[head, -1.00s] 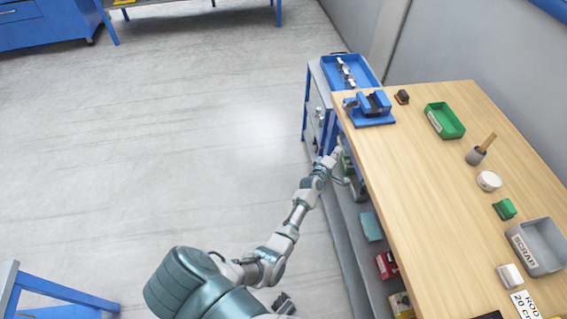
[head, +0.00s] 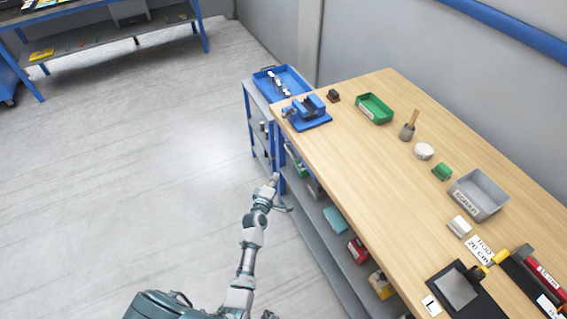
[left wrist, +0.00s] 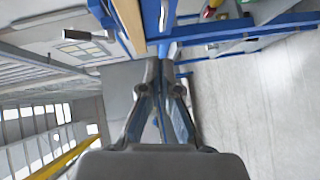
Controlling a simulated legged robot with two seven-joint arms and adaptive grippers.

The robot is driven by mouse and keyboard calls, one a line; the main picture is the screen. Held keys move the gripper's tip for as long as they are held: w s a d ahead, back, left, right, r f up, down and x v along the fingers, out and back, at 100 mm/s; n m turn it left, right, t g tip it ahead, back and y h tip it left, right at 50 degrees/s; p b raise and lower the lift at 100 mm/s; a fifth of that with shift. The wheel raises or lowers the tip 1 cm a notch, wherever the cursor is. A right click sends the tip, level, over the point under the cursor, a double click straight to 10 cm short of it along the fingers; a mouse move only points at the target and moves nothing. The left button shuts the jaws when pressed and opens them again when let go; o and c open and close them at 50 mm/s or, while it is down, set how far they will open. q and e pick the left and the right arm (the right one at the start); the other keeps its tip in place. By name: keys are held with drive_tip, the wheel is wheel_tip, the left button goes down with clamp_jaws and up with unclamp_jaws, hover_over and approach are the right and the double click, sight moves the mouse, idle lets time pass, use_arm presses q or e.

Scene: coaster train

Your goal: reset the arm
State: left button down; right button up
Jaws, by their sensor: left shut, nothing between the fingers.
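My left arm reaches forward from the bottom of the head view, and its gripper (head: 275,180) is beside the left edge of the wooden workbench (head: 350,165), over the floor side near the lower shelves. In the left wrist view the two fingers of the left gripper (left wrist: 166,66) lie together, shut, with nothing held. The bench edge and blue frame are just beyond them.
A blue vise (head: 307,113) stands at the bench's far corner, near a blue tray (head: 283,83). A green bin (head: 374,108) and a grey scrap bin (head: 479,194) stand on the bench. The floor (head: 130,170) on the left is clear.

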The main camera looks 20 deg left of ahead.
use_arm(q)
drive_tip(key=s+d+f+m+g+h, duration=0.1)
drive_tip(key=s+d+f+m+g, duration=0.15)
drive_tip(key=s+f, duration=0.5)
drive_tip(key=s+d+f+m+g+h, duration=0.15)
drive_tip(key=s+f+m, duration=0.25)
drive_tip(key=f, duration=0.6)
drive_tip(key=s+d+f+m+g, duration=0.2)
drive_tip(key=s+f+m+g, duration=0.15)
drive_tip(key=s+f, duration=0.35)
drive_tip(key=s+f+m+g, duration=0.2)
drive_tip(key=s+f, duration=0.3)
drive_tip(key=s, duration=0.4)
drive_tip(key=s+f+m+g, duration=0.3)
drive_tip(key=s+f, duration=0.3)
drive_tip(key=s, duration=0.4)
drive_tip(key=s+f+m+g, duration=0.2)
drive_tip(key=s+f+m, duration=0.2)
drive_tip(key=s, duration=0.5)
drive_tip(key=shift+s+f+m+y, duration=0.3)
drive_tip(key=shift+s+f+y, duration=0.05)
drive_tip(key=shift+f, duration=0.35)
use_arm(e)
drive_tip(key=shift+a, duration=0.65)
